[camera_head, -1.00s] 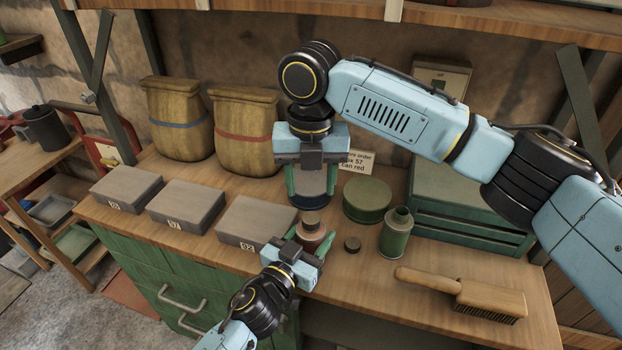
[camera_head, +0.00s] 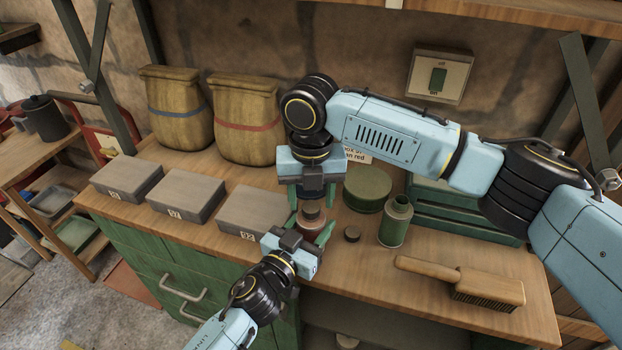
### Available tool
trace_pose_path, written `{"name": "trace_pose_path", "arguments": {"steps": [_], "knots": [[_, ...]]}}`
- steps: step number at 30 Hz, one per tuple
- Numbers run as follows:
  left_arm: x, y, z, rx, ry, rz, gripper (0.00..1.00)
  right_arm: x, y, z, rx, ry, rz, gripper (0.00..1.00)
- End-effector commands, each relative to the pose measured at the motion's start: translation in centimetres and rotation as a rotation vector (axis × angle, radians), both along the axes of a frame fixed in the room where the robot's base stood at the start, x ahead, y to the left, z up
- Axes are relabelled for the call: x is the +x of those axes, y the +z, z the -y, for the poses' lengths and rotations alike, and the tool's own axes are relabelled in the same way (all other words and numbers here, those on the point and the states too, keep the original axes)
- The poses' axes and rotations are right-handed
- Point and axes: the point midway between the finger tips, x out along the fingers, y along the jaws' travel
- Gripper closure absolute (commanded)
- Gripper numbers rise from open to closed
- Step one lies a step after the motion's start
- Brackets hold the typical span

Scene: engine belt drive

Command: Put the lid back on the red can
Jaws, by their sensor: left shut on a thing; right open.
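The red can (camera_head: 311,226) is a small brownish-red can standing upright near the middle of the bench. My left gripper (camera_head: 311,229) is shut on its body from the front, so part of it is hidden. A brownish round top (camera_head: 311,208) shows on the can; I cannot tell whether it is a lid or the bare neck. My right gripper (camera_head: 311,197) points down, open, just above and behind the can top; I cannot tell if it touches. A small dark round lid (camera_head: 351,234) lies on the bench to the right of the can.
A green can (camera_head: 396,223) and a round green tin (camera_head: 368,189) stand to the right, with a brush (camera_head: 464,284) in front. Grey boxes (camera_head: 183,192) line the left, with two sacks (camera_head: 247,118) behind. A partly hidden card (camera_head: 356,156) stands behind my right gripper.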

Motion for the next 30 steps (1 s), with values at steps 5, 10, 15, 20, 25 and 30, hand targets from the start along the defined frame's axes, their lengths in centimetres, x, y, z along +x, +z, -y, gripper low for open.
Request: {"name": "trace_pose_path", "arguments": {"steps": [5,10,15,20,25,30], "knots": [[0.00,0.00,0.00,0.000,0.000,0.000,1.00,-0.02,-1.33,0.00,0.001,-0.001,-0.001,0.50],[0.00,0.00,0.00,0.000,0.000,0.000,1.00,-0.01,-1.52,-0.01,0.001,-0.001,0.000,0.50],[0.00,0.00,0.00,0.000,0.000,0.000,1.00,0.00,-1.49,-0.02,0.001,-0.001,0.000,0.54],[0.00,0.00,0.00,0.000,0.000,0.000,1.00,0.00,-1.47,-0.02,0.001,0.000,0.000,0.75],[0.00,0.00,0.00,0.000,0.000,0.000,1.00,0.00,-1.45,-0.02,0.001,0.000,0.000,0.96],[0.00,0.00,0.00,0.000,0.000,0.000,1.00,-0.01,-1.45,-0.06,0.002,-0.068,0.000,0.96]]}}
